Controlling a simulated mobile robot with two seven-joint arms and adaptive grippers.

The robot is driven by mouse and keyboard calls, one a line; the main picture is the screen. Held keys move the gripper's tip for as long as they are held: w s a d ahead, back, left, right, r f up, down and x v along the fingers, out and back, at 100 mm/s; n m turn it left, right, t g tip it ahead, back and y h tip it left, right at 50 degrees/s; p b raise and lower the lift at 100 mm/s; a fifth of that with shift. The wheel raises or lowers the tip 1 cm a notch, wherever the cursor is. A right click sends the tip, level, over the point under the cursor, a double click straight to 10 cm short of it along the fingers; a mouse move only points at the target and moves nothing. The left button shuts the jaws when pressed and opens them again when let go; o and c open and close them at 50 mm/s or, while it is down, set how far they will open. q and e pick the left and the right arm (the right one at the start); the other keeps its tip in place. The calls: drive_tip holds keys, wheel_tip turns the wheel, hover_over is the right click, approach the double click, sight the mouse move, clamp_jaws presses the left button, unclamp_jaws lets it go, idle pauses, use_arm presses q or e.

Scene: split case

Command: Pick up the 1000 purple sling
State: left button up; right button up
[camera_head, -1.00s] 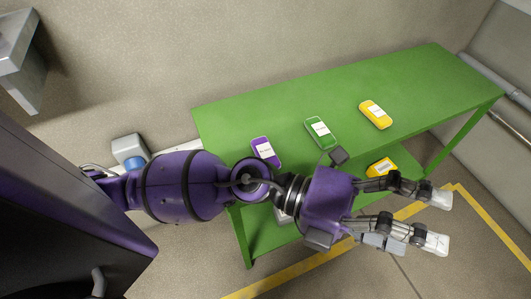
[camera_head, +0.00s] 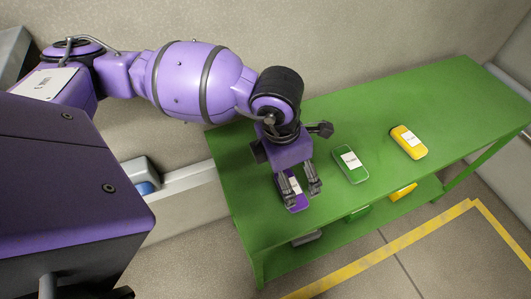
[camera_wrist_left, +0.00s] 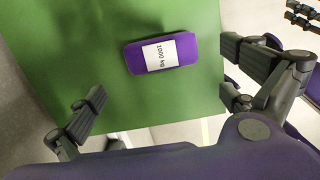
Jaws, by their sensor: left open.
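The purple sling pack (camera_head: 298,203) lies flat on the green table near its left front edge, partly hidden by my gripper in the head view. In the left wrist view the purple pack (camera_wrist_left: 188,47) shows whole, with a white label reading "1000 kg". My left gripper (camera_head: 301,195) is open and empty, pointing down over the pack. In the wrist view its fingers stand wide apart (camera_wrist_left: 163,92), with the pack between and somewhat ahead of them. Dark finger-like parts (camera_wrist_left: 303,15) at the wrist view's upper right look like my right gripper; its jaw state is unclear.
On the green table (camera_head: 450,100), a green pack (camera_head: 347,172) and a yellow pack (camera_head: 414,152) lie right of the purple one. The lower shelf holds another yellow item (camera_head: 403,192), a green item (camera_head: 358,214) and a grey item (camera_head: 307,238). A wall stands behind.

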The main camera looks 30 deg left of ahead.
sight(303, 202)
use_arm(q)
drive_tip(key=f, duration=0.4)
drive_tip(key=w+d+f, duration=0.1)
drive_tip(key=f, duration=0.2)
drive_tip(key=c, duration=1)
